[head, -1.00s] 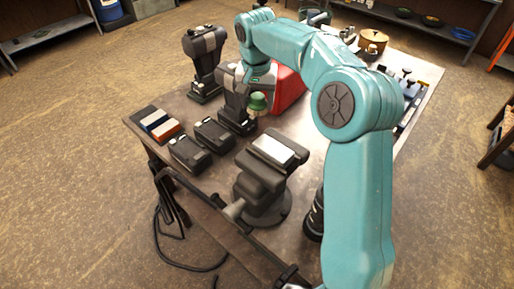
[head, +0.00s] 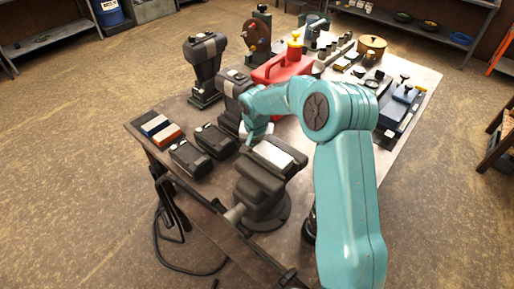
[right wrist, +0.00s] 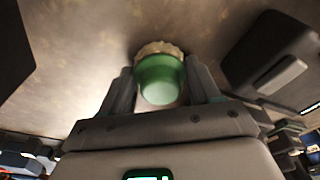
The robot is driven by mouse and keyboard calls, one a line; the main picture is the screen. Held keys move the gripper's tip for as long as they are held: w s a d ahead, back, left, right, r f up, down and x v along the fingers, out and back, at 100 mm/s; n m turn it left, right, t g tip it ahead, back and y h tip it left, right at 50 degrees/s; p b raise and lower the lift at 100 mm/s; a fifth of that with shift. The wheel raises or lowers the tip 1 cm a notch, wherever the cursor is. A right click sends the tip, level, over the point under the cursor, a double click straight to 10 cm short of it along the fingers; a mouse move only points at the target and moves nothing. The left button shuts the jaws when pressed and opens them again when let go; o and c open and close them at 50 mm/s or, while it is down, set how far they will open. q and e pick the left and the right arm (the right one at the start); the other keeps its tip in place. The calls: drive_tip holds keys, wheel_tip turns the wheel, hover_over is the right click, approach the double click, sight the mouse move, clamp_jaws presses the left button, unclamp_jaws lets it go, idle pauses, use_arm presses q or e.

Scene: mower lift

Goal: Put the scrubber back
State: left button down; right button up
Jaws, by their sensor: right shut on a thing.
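The scrubber (right wrist: 160,78) has a green rounded handle and a ring of pale bristles at its far end. In the right wrist view it sits between the two fingers of my right gripper (right wrist: 162,92), which is shut on it. The bristles face the brown tabletop (right wrist: 75,50); I cannot tell whether they touch it. In the head view my right gripper (head: 250,138) is low over the table, between the vise and the dark power tool, and my arm hides the scrubber there. My left gripper is not in view.
A grey vise (head: 262,185) stands just in front of the gripper. A dark power tool (head: 232,98) is close behind it, and a red can (head: 283,68) is farther back. Battery packs (head: 190,157) lie to the left.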

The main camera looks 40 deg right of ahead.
drive_tip(key=shift+s+a+r, duration=0.1)
drive_tip(key=shift+s+a, duration=0.05)
drive_tip(key=shift+s, duration=0.05)
drive_tip(key=shift+b, duration=0.3)
drive_tip(key=o, duration=1)
drive_tip(key=shift+w+f, duration=0.2)
drive_tip(key=shift+f, duration=0.05)
drive_tip(key=shift+s+r, duration=0.1)
drive_tip(key=shift+r, duration=0.1)
drive_tip(key=shift+r+p, duration=0.3)
drive_tip(key=shift+p, duration=0.15)
drive_tip(key=shift+s+a+r+b, duration=0.15)
drive_tip(key=shift+a+r+b, duration=0.1)
drive_tip(key=shift+r, duration=1.7)
drive_tip(key=shift+s+a+r+b, duration=0.1)
drive_tip(key=shift+s+r+b, duration=0.15)
drive_tip(key=shift+r, duration=1.65)
drive_tip(key=shift+s+a+r+b, duration=0.1)
drive_tip(key=shift+a+r+b, duration=0.15)
drive_tip(key=shift+r, duration=1.7)
drive_tip(key=shift+w+d+f, duration=0.1)
